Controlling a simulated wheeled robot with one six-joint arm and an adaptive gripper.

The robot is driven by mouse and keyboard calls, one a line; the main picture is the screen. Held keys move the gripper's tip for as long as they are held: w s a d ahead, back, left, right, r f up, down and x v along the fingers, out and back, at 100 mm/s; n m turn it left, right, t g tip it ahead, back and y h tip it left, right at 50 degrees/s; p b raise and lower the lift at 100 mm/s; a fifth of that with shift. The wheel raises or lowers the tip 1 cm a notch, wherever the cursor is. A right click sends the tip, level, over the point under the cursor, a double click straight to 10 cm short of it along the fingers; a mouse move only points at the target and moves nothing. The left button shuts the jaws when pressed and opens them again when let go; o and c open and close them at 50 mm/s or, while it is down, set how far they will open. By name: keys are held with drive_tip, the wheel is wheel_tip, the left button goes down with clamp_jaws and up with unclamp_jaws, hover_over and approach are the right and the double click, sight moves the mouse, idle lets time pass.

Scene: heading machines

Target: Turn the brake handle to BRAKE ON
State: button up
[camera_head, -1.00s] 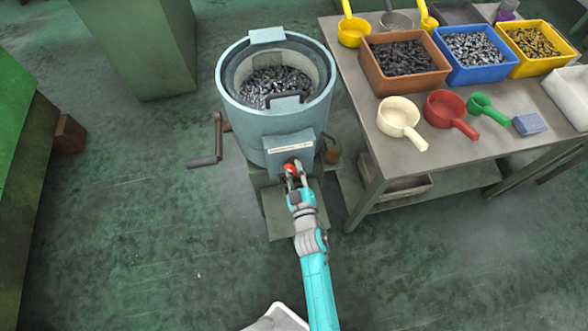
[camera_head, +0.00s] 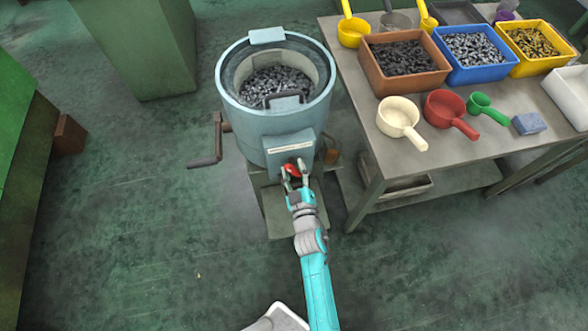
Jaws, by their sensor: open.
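The red brake handle (camera_head: 291,169) sits on the front box of the round grey-blue machine (camera_head: 262,128), low on the side facing me. A pale label strip (camera_head: 290,147) is above it, too small to read. My gripper (camera_head: 295,172) is open at the handle, with its fingers close around the red part. I cannot tell whether the fingers touch it. The gripper hides part of the handle, so its exact angle is hard to see.
A crank (camera_head: 212,150) sticks out from the machine's left side. The drum holds many small metal parts (camera_head: 270,84). A table (camera_head: 355,105) with bins and scoops stands close on the right. A green cabinet (camera_head: 145,45) is at the back left.

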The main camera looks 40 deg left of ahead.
drive_tip(key=v, duration=1.2)
idle(0.3)
drive_tip(key=s+d+r+m+t+h, duration=0.25)
drive_tip(key=s+d+m, duration=0.2)
drive_tip(key=d, duration=0.75)
drive_tip(key=s+d+r+m+t+h, duration=0.1)
drive_tip(key=s+d+r+m+h, duration=0.25)
drive_tip(key=d, duration=0.85)
drive_tip(key=s+d+r+m+h, duration=0.7)
drive_tip(key=s+d+r, duration=0.4)
drive_tip(key=s, duration=0.3)
drive_tip(key=shift+s+r+m+h, duration=0.15)
drive_tip(key=shift+s+m+h, duration=0.25)
drive_tip(key=shift+m, duration=0.1)
